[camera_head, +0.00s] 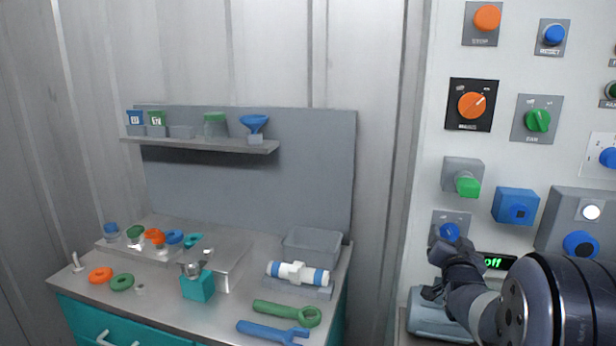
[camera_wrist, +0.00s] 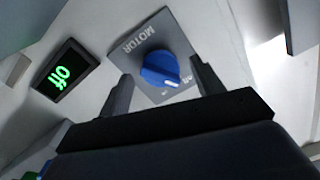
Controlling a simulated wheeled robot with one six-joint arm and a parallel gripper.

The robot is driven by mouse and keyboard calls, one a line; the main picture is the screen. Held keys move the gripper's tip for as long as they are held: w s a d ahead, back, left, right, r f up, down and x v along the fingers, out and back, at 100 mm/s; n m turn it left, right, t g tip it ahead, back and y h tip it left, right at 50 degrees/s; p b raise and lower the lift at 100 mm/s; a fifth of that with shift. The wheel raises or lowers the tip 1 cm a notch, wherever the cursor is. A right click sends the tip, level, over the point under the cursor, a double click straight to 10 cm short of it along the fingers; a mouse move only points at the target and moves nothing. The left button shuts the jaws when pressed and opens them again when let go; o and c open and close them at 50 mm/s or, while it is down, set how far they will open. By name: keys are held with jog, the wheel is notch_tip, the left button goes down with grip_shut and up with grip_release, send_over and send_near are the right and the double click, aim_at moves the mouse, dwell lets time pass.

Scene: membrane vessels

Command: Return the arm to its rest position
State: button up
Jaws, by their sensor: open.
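My gripper (camera_head: 447,262) is at the lower right in the head view, in front of the control panel. In the wrist view my gripper (camera_wrist: 163,90) shows its two dark fingers apart, with the blue MOTOR knob (camera_wrist: 166,69) beyond and between them. I cannot tell whether the fingers touch the knob. The knob also shows in the head view (camera_head: 449,231), just above the gripper. A small display (camera_wrist: 62,72) beside it reads "Off" in green. It also shows in the head view (camera_head: 494,262), partly hidden by my arm.
The panel carries an orange dial (camera_head: 472,105), a green dial (camera_head: 538,120), a green knob (camera_head: 467,186) and several other controls close by. To the left, a workbench (camera_head: 225,310) holds wrenches, rings, a white-and-blue vessel (camera_head: 298,273) and a grey bin (camera_head: 313,248). A shelf (camera_head: 200,145) holds small containers.

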jog(key=shift+r+m+p, duration=0.2)
jog(key=shift+m+p, duration=0.8)
jog(key=shift+p, duration=0.25)
jog(key=v, duration=0.2)
jog(key=b+v, duration=0.1)
jog(key=v, duration=0.1)
jog(key=shift+s+a+f, duration=0.1)
jog(key=shift+s+f, duration=0.15)
jog(key=shift+s, duration=0.1)
jog(key=shift+b+v, duration=0.3)
jog(key=shift+v, duration=0.65)
jog(key=shift+s, duration=0.1)
